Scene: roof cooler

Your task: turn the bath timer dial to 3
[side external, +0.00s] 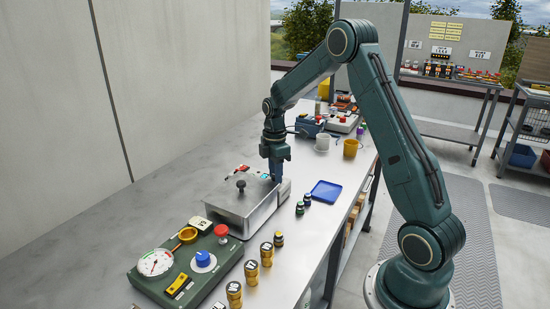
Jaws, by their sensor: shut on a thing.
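The bath (262,217) is a shiny metal box on the bench with a black knob (241,184) on top. My gripper (276,179) points straight down at the bath's far right end, beside a small pale housing there. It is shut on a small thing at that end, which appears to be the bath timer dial. The fingers hide the dial, and its marks and setting are too small to read.
A green box (160,288) with a gauge, a blue knob (202,259) and a red button stands in front. Several gold-coloured jars line the front edge. Grey bench is clear at left.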

